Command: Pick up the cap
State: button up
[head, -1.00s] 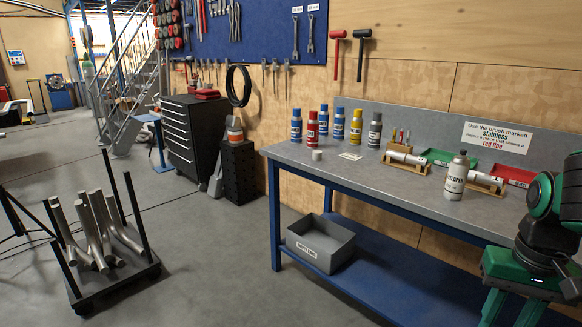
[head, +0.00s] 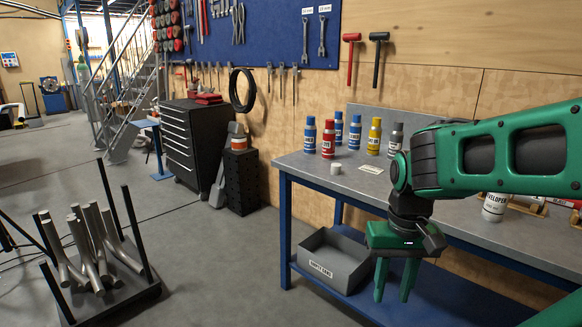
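A small white cap (head: 336,169) lies on the grey workbench top (head: 318,181), near its front left corner. My gripper (head: 394,281) hangs fingers down in front of the bench's front edge, to the right of the cap and lower in the picture. Its two green fingers stand apart with a gap between them, and nothing shows in the gap. The gripper does not touch the cap. My arm hides the middle of the bench top.
Several spray cans stand behind the cap, among them a red one (head: 328,139) and a yellow one (head: 374,137). A white developer can (head: 494,206) stands right, partly behind my arm. A grey bin (head: 334,262) sits on the blue lower shelf (head: 430,300). A flat card (head: 372,169) lies beside the cap.

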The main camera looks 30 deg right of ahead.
aim_at(336, 169)
jog(key=z, duration=0.1)
jog(key=i, duration=1.15)
jog(key=z, duration=0.8)
jog(key=i, duration=0.5)
jog(key=z, duration=0.3)
